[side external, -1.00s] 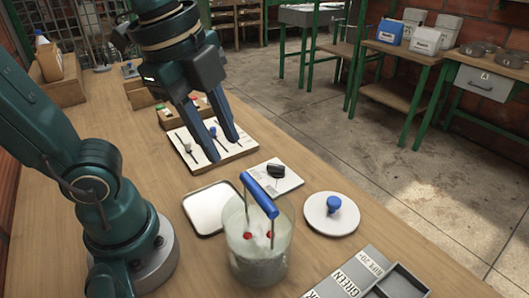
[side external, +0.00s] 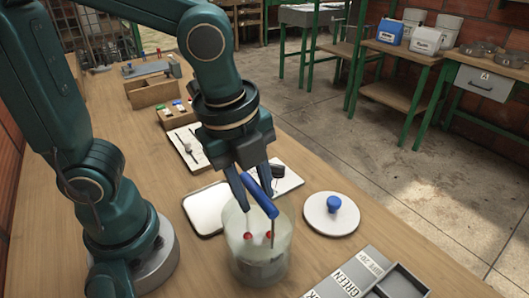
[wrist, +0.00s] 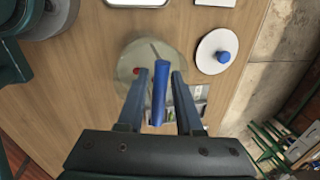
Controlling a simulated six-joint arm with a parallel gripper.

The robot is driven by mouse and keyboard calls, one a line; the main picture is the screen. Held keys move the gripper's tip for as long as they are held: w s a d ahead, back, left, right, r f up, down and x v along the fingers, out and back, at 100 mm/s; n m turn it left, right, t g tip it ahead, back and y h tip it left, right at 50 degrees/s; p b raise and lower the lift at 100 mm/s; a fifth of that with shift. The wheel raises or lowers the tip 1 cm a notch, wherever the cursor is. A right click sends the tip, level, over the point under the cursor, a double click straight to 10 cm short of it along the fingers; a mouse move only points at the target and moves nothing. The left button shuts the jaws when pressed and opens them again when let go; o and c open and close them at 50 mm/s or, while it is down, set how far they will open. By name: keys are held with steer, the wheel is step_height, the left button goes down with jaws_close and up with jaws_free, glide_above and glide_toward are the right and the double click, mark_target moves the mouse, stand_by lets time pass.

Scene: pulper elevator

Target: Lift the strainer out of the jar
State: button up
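The jar (side external: 258,245) is a cloudy, translucent vessel on the wooden bench; it also shows in the wrist view (wrist: 128,62). The strainer's blue bar handle (side external: 260,192) stands above the jar on thin metal rods. Red bits show inside the jar, but the strainer's lower part is hard to make out. My gripper (side external: 256,196) is over the jar, pointing down. In the wrist view its two fingers (wrist: 159,74) are apart, one on each side of the blue handle (wrist: 160,90), with gaps visible.
A round white lid with a blue knob (side external: 331,214) lies right of the jar. A white tray (side external: 204,209) is behind it, left. A grey labelled box (side external: 366,278) is at front right. A small card with a black item (side external: 288,181) lies behind.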

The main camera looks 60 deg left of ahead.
steer(key=shift+w+f, duration=0.15)
steer(key=shift+f, duration=0.55)
steer(key=shift+w+f, duration=0.1)
steer(key=shift+f, duration=0.55)
